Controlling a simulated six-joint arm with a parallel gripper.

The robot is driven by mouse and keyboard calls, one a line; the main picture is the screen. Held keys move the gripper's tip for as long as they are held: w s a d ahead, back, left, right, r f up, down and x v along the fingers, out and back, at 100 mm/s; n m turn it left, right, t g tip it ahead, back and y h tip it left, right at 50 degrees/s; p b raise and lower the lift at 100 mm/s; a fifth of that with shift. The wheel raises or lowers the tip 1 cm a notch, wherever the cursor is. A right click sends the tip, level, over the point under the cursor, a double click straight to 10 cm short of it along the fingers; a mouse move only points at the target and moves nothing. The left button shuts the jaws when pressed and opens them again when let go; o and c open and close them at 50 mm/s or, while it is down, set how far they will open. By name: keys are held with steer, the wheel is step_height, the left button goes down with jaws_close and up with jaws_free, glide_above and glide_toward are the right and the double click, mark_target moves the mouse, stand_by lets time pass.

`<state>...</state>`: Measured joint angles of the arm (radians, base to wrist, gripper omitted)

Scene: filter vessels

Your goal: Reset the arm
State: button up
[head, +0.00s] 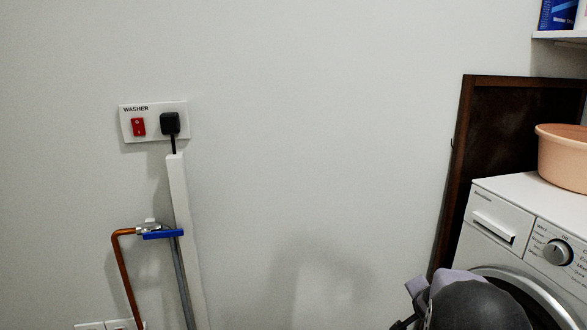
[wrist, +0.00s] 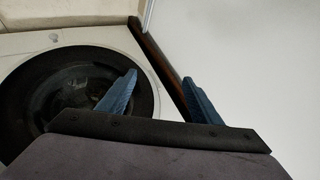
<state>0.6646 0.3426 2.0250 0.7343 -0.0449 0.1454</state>
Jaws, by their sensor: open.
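My gripper (wrist: 158,97) shows in the wrist view with its two blue fingers spread apart and nothing between them. Behind the fingers are the front of the white washing machine and, to the right, a dark wooden edge and pale wall. In the head view, a dark rounded part of my arm (head: 478,303) shows at the bottom right, in front of the washing machine (head: 500,222). The fingers do not show in the head view.
A peach basin (head: 562,160) sits on the machine. A dark framed board (head: 500,125) leans behind it. On the left wall are a washer socket with a red switch (head: 138,127) and black plug (head: 170,123), and a copper pipe with a blue valve handle (head: 163,234). The middle wall is bare.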

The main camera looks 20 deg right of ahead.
steer(key=s+a+f+n+g+y, duration=0.2)
steer(key=s+a+f+n+y, duration=0.15)
steer(key=a, duration=0.35)
steer(key=s+a+f+n+g+y, duration=0.1)
steer(key=s+a+f+n+y, duration=0.15)
steer(key=s+a+f, duration=0.35)
steer(key=s+a+r+n+g+y, duration=0.1)
steer(key=s+a+n+g, duration=0.5)
steer(key=s+a, duration=0.75)
steer(key=w+a+r+n+t+h+p, duration=0.1)
steer(key=w+a+r+n+t, duration=0.1)
steer(key=a+r+n, duration=0.35)
step_height(320, 180, up, 36)
steer(key=a+p, duration=0.2)
steer(key=p, duration=3.6)
steer(key=shift+a+r, duration=0.2)
steer(key=shift+a, duration=0.1)
